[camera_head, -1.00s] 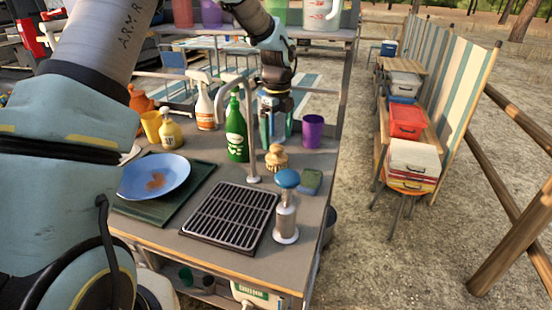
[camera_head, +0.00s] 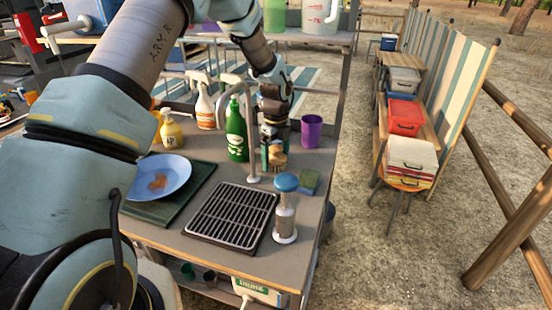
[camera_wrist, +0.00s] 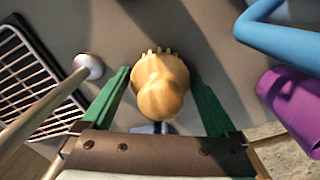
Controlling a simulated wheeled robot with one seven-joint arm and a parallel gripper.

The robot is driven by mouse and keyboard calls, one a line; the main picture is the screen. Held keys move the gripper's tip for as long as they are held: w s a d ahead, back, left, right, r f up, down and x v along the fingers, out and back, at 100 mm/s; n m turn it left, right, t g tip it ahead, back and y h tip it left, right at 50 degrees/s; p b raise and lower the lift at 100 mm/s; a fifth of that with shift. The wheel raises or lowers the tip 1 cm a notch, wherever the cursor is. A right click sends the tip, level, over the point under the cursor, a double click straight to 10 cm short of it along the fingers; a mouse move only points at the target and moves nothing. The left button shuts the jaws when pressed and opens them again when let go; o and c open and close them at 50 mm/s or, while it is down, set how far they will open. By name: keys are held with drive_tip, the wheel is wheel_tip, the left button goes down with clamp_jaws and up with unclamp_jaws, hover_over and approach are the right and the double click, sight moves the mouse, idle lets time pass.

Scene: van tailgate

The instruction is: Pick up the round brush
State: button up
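The round brush (camera_head: 278,158) has a pale wooden knob and short bristles. It stands on the counter behind the blue-topped dispenser. In the wrist view the brush (camera_wrist: 161,84) sits between the two green fingers of my gripper (camera_wrist: 163,100).
A tap (camera_head: 252,150) rises close to the left of my gripper, and a green bottle (camera_head: 236,135) stands beyond it. A purple cup (camera_head: 312,131) is to the right. A sponge (camera_head: 308,181), a dispenser (camera_head: 286,215) and a black rack (camera_head: 232,212) lie nearer.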

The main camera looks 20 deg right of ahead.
sight(276, 146)
drive_tip(key=c, duration=1)
drive_tip(key=shift+r, duration=0.15)
wheel_tip(276, 146, up, 10)
drive_tip(key=b, duration=0.3)
